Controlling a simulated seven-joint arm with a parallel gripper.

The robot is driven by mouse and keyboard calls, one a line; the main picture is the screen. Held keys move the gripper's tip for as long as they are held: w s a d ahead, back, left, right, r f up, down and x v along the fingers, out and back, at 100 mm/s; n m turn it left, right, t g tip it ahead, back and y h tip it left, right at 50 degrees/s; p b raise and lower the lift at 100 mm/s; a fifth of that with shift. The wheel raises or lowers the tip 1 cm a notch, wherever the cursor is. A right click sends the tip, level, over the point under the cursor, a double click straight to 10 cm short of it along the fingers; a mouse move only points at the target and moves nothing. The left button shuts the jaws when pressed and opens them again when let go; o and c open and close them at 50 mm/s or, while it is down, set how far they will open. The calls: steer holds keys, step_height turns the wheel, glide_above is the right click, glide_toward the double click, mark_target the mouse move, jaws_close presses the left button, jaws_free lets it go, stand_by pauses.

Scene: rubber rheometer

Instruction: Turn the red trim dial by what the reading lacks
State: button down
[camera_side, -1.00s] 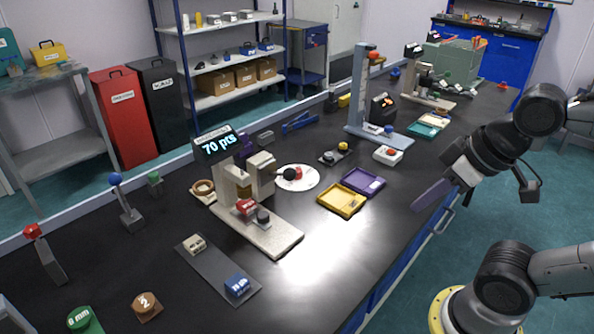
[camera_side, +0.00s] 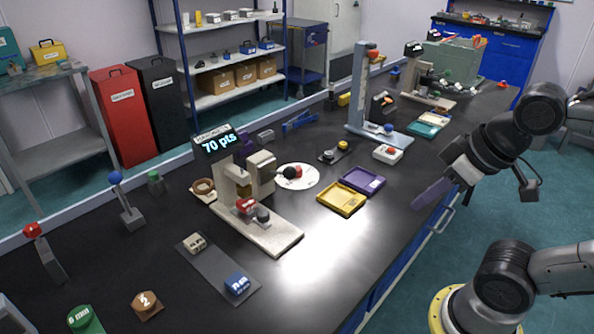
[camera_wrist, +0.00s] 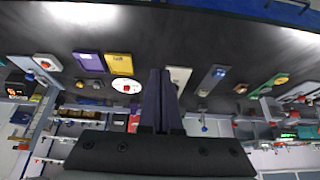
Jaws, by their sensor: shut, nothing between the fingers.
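The rheometer (camera_side: 262,228) stands on the bench on a pale base, and its display (camera_side: 216,144) reads 70 pts. Its base carries a red piece (camera_side: 243,205) beside a grey knob. Just behind is a white disc (camera_side: 305,182) with a red and black knob (camera_side: 292,172) over it. I cannot tell for sure which red part is the trim dial. The white disc also shows in the wrist view (camera_wrist: 120,89). My gripper (camera_side: 418,207) has purple fingers, shut and empty, above the bench's right edge, well away from the rheometer. Its fingers also show in the wrist view (camera_wrist: 160,72).
A yellow tray (camera_side: 341,200) and a purple tray (camera_side: 362,182) lie between the rheometer and my gripper. A grey plate with a blue labelled block (camera_side: 237,284) lies in front. A tall blue-grey stand (camera_side: 362,95) rises behind. The bench's front right is clear.

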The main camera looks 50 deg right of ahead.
steer(key=c, duration=1.2)
jaws_free()
steer(key=shift+w+r, duration=0.2)
steer(key=shift+c, duration=0.2)
steer(key=o, duration=0.5)
steer(key=shift+t, duration=0.7)
steer(key=w+r, duration=0.3)
steer(key=r, duration=0.1)
steer(key=shift+w, duration=0.25)
steer(key=shift+o, duration=1.4)
steer(key=w+r, duration=0.3)
steer(key=w, duration=0.3)
steer(key=shift+d, duration=0.3)
steer(key=m+g, duration=0.2)
steer(key=g, duration=0.1)
glide_above(297, 169)
steer(key=s, duration=0.6)
step_height(297, 169, down, 14)
steer(key=shift+t+h, duration=0.3)
steer(key=shift+h, duration=0.1)
steer(key=x, duration=0.9)
steer(key=a+x, duration=0.1)
steer(key=x, duration=0.3)
steer(key=shift+w+f, duration=0.2)
steer(key=shift+f, duration=0.15)
